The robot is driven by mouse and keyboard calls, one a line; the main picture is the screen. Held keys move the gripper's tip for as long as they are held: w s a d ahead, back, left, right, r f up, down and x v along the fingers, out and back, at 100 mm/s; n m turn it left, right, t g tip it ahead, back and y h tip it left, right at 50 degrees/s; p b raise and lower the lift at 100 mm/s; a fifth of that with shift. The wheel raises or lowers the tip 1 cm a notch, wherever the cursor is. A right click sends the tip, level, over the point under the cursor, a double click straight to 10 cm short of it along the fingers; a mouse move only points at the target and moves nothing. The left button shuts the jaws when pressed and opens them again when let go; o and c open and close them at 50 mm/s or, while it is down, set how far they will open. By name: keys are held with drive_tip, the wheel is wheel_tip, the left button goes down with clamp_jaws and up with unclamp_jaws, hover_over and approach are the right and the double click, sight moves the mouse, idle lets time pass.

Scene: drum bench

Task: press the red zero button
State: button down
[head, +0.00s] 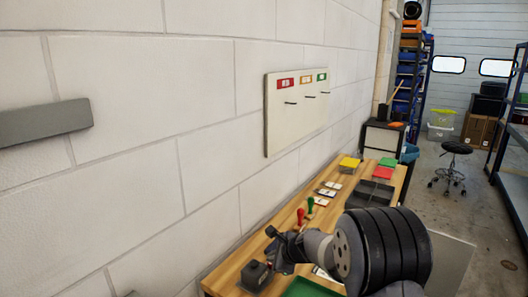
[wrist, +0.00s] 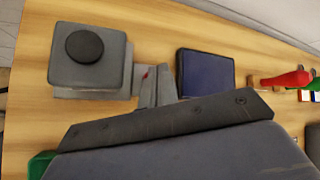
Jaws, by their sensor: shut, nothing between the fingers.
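My gripper (wrist: 157,84) is shut and empty, its fingertips low over the wooden bench beside a grey device (wrist: 92,75) with a round black top. A small red spot (wrist: 146,75), perhaps the red zero button, shows right at the fingertips; most of it is hidden by them. I cannot tell whether they touch it. In the head view my gripper (head: 273,242) is at the near end of the bench, just above the dark device (head: 255,276); no red button can be made out there.
A dark blue pad (wrist: 205,73) lies close to the right of my fingertips. Red (head: 300,214) and green (head: 310,204) handled stamps stand farther along the bench (head: 241,254). A green tray (head: 306,288) is at the front. A white wall runs behind.

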drive_tip(key=shift+f+b, duration=0.4)
drive_tip(key=shift+f, duration=0.05)
drive_tip(key=shift+r, duration=0.2)
drive_tip(key=shift+r+p, duration=0.75)
drive_tip(key=shift+p, duration=0.1)
drive_tip(key=shift+r, duration=0.1)
wheel_tip(320, 180, up, 6)
drive_tip(key=p, duration=0.5)
idle(0.5)
wheel_tip(320, 180, down, 8)
drive_tip(key=b, duration=0.6)
drive_tip(key=shift+b, duration=0.3)
drive_tip(key=shift+r, duration=0.2)
wheel_tip(320, 180, up, 10)
drive_tip(key=p, duration=0.9)
idle(1.2)
